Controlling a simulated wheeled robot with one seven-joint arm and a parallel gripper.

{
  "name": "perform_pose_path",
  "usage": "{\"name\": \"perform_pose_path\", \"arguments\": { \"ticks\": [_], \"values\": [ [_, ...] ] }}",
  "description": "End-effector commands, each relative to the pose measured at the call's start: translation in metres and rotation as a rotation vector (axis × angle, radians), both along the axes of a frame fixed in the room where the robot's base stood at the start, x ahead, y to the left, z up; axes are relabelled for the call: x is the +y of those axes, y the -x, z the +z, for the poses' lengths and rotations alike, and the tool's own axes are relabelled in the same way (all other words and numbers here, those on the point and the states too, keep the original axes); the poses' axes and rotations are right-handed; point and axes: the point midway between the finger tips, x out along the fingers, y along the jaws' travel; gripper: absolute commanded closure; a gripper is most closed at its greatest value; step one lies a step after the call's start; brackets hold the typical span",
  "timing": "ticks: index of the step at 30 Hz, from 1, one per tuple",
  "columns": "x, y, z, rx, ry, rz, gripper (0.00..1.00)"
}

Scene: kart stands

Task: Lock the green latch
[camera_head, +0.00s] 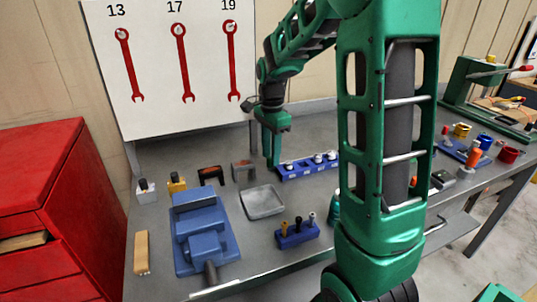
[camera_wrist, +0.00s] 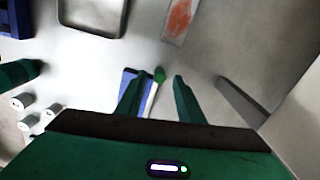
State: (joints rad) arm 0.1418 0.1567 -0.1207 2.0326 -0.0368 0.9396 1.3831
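The green latch shows in the wrist view as a pale lever with a green knob (camera_wrist: 159,74) on a small blue base (camera_wrist: 129,77). Its exact lever angle is hard to tell. My gripper (camera_wrist: 158,84) has its two green fingers apart, one on each side of the lever, with the knob near the fingertips; I cannot tell whether a finger touches it. In the head view my gripper (camera_head: 271,160) points down at the back of the bench, left of the blue rack, and I cannot make out the latch there.
A grey tray (camera_head: 263,215) lies in front, left of the blue rack (camera_head: 290,173) with white pieces. A blue vise (camera_head: 205,240) and small blocks stand further left. A board with red wrenches (camera_head: 178,65) rises behind. A grey post (camera_wrist: 242,102) is close by in the wrist view.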

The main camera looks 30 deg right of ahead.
Motion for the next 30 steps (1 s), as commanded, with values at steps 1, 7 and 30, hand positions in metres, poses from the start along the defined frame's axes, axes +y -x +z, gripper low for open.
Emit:
{"name": "perform_pose_path", "arguments": {
  "ticks": [1, 7, 30],
  "values": [
    [0.000, 0.000, 0.005, -0.002, 0.000, 0.000, 0.66],
    [0.000, -0.002, 0.038, -0.005, 0.001, 0.000, 0.66],
    [-0.001, -0.002, 0.104, -0.001, 0.001, -0.002, 0.66]
  ]
}}
